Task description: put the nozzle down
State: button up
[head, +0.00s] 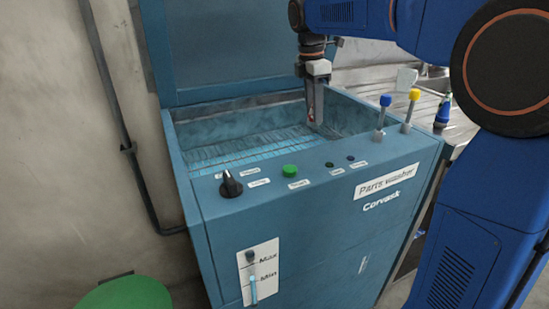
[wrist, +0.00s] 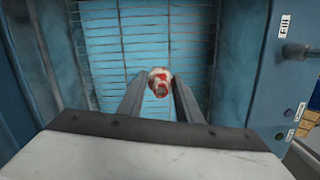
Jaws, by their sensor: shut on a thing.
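The nozzle (wrist: 159,82) is a small pale piece with red patches, held between the fingertips of my gripper (wrist: 159,88) in the wrist view. My gripper (head: 316,108) is shut on it and points down into the open basin of the blue parts washer (head: 300,215). A wire grate (wrist: 125,45) lies below the nozzle in the wrist view. The grate (head: 240,148) also shows in the head view. The gap between nozzle and grate is hard to judge.
The washer's raised lid (head: 235,45) stands behind the basin. A blue-topped lever (head: 383,112) and a yellow-topped lever (head: 411,108) stick up at the right rim. A metal sink counter (head: 455,125) adjoins on the right. A green round thing (head: 128,293) stands at the lower left.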

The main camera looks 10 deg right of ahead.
aim_at(309, 125)
jog(key=f, duration=0.4)
jog(key=a+f, duration=0.1)
jog(key=shift+f, duration=0.4)
jog(key=shift+d+f, duration=0.1)
jog(key=shift+f, duration=2.3)
jog(key=o, duration=1)
jog(key=shift+f, duration=0.15)
jog(key=shift+o, duration=0.2)
notch_tip(309, 125, up, 12)
jog(key=a, duration=0.1)
jog(key=shift+s+a, duration=0.15)
jog(key=shift+a, duration=0.05)
